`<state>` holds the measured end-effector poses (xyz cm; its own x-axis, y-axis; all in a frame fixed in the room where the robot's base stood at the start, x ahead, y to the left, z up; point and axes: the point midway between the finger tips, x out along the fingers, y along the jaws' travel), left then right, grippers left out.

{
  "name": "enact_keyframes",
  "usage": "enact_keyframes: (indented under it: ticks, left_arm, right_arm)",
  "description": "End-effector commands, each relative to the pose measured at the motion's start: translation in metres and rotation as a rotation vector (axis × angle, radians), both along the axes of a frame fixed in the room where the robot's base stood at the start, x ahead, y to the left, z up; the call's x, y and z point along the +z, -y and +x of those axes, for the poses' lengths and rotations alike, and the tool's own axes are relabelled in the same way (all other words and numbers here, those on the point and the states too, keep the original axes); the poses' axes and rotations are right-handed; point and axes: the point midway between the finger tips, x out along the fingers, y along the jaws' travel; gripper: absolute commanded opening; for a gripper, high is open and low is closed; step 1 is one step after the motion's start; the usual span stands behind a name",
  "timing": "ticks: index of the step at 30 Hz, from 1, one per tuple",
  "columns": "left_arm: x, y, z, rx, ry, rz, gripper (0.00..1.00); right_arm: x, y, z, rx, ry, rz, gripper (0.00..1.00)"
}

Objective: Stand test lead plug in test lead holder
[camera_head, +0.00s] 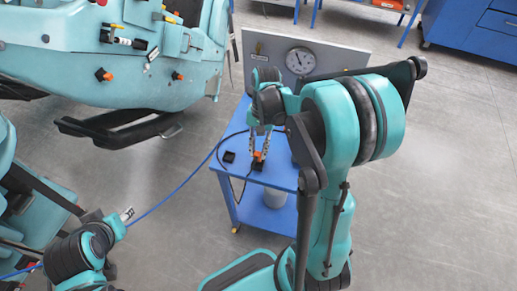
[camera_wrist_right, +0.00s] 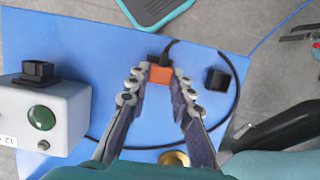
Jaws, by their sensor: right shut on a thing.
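My right gripper (camera_head: 258,152) is over the blue cart. It is shut on an orange plug (camera_wrist_right: 160,74), with its fingertips at the plug's two sides. The plug also shows in the head view (camera_head: 259,155). A black cable leaves its far side in the right wrist view. A black piece (camera_head: 258,166) shows right under the plug; whether the plug is seated in it I cannot tell. A separate small black block (camera_wrist_right: 217,80), also seen in the head view (camera_head: 229,157), stands beside the plug. My left gripper (camera_head: 127,214) is at lower left, away from the cart; its finger opening is unclear.
The blue cart (camera_head: 228,179) carries a grey panel with a round gauge (camera_head: 300,61). A grey box with a green button (camera_wrist_right: 41,118) is at left in the wrist view. A blue cable (camera_head: 180,185) runs between my left gripper and the cart. The teal coaster car (camera_head: 120,75) is at upper left.

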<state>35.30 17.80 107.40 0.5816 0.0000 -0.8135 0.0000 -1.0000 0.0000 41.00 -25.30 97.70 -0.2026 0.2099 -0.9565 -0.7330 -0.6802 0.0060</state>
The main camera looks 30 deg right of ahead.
Motion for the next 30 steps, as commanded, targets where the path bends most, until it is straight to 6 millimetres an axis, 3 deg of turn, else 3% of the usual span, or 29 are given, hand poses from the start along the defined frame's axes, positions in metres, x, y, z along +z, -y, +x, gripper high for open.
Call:
enact_keyframes:
  ticks: [30]
  left_arm:
    - [-0.011, 0.0, 0.0, 0.0, 0.0, 0.0, 0.4]
  right_arm:
    - [-0.013, 0.0, 0.0, 0.0, 0.0, 0.0, 0.0]
